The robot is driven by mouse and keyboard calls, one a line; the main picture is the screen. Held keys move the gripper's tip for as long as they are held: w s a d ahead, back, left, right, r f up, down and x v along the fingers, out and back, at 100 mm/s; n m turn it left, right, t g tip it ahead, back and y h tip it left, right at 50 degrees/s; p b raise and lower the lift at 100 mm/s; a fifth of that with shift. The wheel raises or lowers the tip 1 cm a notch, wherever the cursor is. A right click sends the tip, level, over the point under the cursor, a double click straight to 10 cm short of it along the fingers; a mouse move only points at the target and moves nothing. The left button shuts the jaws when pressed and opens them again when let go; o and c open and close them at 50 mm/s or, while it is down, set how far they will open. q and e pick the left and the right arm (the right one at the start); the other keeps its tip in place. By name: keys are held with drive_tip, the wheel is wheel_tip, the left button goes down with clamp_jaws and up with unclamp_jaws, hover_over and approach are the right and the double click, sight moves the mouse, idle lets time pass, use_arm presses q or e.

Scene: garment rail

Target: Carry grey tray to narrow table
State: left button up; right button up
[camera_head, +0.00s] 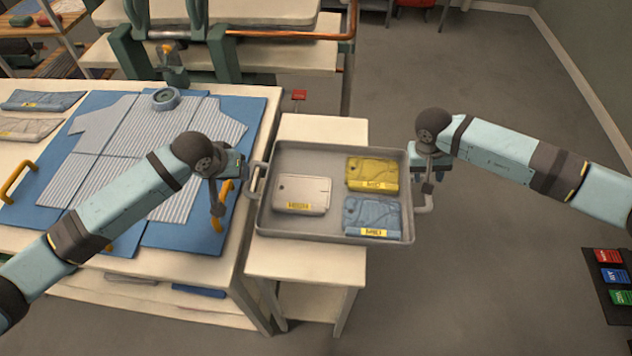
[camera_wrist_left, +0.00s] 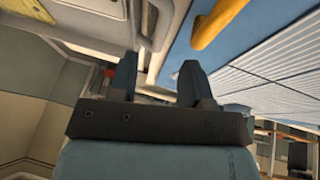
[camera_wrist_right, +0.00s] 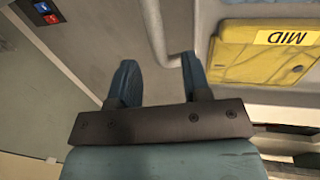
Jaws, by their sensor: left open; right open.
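The grey tray (camera_head: 335,232) lies over the white narrow table (camera_head: 305,262), its right part overhanging the table's right side. It holds a beige folded garment (camera_head: 303,193), a yellow one (camera_head: 372,172) and a blue one (camera_head: 371,214), each with a yellow label. My left gripper (camera_head: 240,172) is open at the tray's left handle; in the left wrist view a handle bar shows by the fingertips (camera_wrist_left: 158,72). My right gripper (camera_head: 425,170) is open at the right handle; in the right wrist view the handle (camera_wrist_right: 153,25) reaches between the fingertips (camera_wrist_right: 158,75).
A wide work table (camera_head: 232,265) with blue boards and a striped shirt (camera_head: 160,130) stands close on the left. A garment rail and shelf (camera_head: 285,55) are behind. Coloured labelled boxes (camera_head: 613,275) are at the right. The floor right of the tray is clear.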

drive_tip(key=v, duration=0.5)
drive_tip(key=shift+s, duration=0.1)
idle(0.4)
